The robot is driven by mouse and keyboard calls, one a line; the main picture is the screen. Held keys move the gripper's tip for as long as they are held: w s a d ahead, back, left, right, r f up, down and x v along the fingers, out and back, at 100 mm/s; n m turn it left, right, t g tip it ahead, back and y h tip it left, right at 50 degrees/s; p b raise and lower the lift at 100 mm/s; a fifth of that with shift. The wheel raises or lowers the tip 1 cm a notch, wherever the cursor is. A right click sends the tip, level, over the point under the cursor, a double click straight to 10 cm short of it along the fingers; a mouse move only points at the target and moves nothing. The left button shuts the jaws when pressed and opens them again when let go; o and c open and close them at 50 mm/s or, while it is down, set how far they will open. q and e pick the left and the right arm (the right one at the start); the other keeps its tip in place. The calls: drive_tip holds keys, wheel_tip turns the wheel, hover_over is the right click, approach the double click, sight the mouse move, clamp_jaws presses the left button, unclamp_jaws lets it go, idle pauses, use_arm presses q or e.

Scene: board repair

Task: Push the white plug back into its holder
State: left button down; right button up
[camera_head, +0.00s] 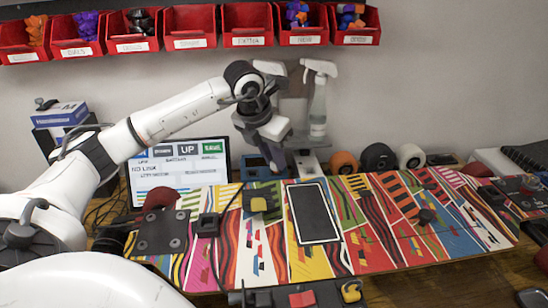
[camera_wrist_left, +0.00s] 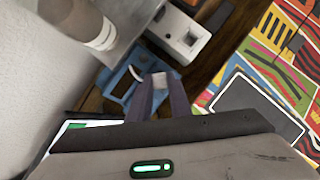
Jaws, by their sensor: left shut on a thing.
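My left gripper (camera_head: 278,168) reaches down at the back edge of the painted board, beside a blue holder-like block (camera_head: 256,166). In the left wrist view its two dark fingers (camera_wrist_left: 152,92) are shut on a small white piece, which looks like the white plug (camera_wrist_left: 160,80). The blue block (camera_wrist_left: 118,84) lies right beside the fingers, with a dark opening in it. I cannot tell how far the plug sits in the holder. The plug is hidden in the head view. My right gripper is not in view.
A grey-white device (camera_head: 308,164) stands right of the gripper, before a spray bottle (camera_head: 318,105). A screen (camera_head: 180,170) stands left. The striped board (camera_head: 260,240) carries a black-screened panel (camera_head: 313,212). Red bins (camera_head: 190,27) hang on the wall above.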

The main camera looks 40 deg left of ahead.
use_arm(q)
drive_tip(key=shift+f, duration=0.4)
drive_tip(key=c, duration=1.3)
unclamp_jaws()
drive_tip(key=shift+o, duration=0.2)
drive_tip(key=shift+r, duration=0.3)
drive_tip(key=shift+r+p, duration=0.95)
drive_tip(key=shift+r, duration=0.3)
drive_tip(key=shift+r, duration=0.1)
drive_tip(key=shift+r+p, duration=2.4)
drive_tip(key=shift+r, duration=0.55)
